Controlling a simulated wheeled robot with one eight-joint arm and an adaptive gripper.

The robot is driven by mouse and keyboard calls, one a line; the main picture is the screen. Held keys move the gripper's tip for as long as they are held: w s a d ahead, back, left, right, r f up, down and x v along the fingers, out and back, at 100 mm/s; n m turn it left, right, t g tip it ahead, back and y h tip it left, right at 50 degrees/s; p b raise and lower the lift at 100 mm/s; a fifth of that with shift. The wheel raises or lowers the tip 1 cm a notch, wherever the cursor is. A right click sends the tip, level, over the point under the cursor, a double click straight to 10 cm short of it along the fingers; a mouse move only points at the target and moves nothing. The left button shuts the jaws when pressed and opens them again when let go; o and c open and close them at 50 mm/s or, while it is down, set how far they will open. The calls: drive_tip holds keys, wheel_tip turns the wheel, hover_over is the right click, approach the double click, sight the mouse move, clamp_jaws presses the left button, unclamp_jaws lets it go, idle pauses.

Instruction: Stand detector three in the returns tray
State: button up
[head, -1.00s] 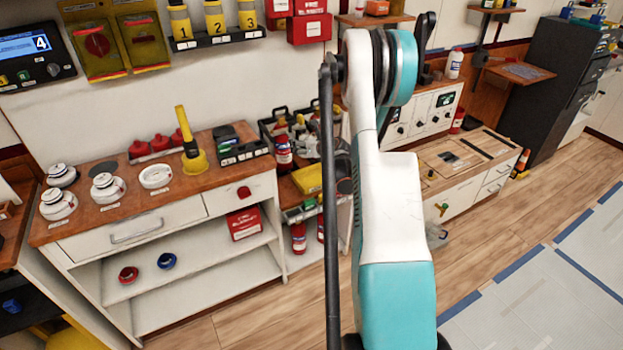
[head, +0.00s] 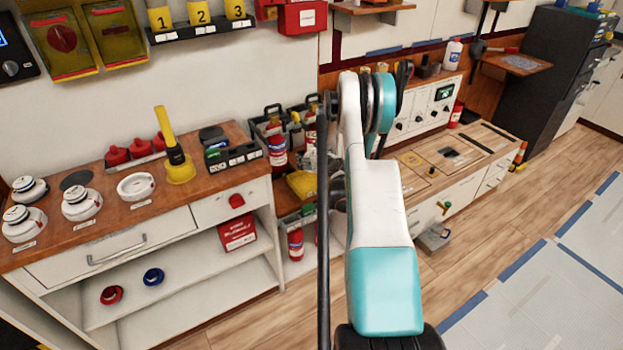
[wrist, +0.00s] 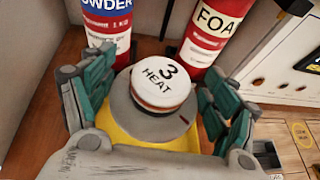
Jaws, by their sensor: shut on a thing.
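Detector three (wrist: 163,85) has a white cap reading "3 HEAT" and a grey base with a red mark. In the wrist view my gripper (wrist: 158,108) is shut on it, one green-grey finger on each side, and the cap faces the camera upright. A yellow surface shows just below and around the base. It seems to be the yellow tray (head: 302,184) beside the workbench; whether the base touches it is unclear. In the head view my arm hides the detector and most of my gripper.
Powder (wrist: 108,22) and foam (wrist: 212,38) extinguishers stand close behind the detector. Left on the workbench (head: 110,240) are several white detectors (head: 82,203), a white ring base (head: 136,186) and a yellow cup tool (head: 178,165). A low cabinet (head: 455,160) stands right; open floor lies in front.

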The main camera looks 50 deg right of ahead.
wheel_tip(320, 180, down, 8)
drive_tip(key=b, duration=0.2)
drive_tip(key=shift+f+b, duration=0.25)
drive_tip(key=shift+b, duration=0.05)
drive_tip(key=shift+r, duration=0.1)
drive_tip(key=o, duration=1.1)
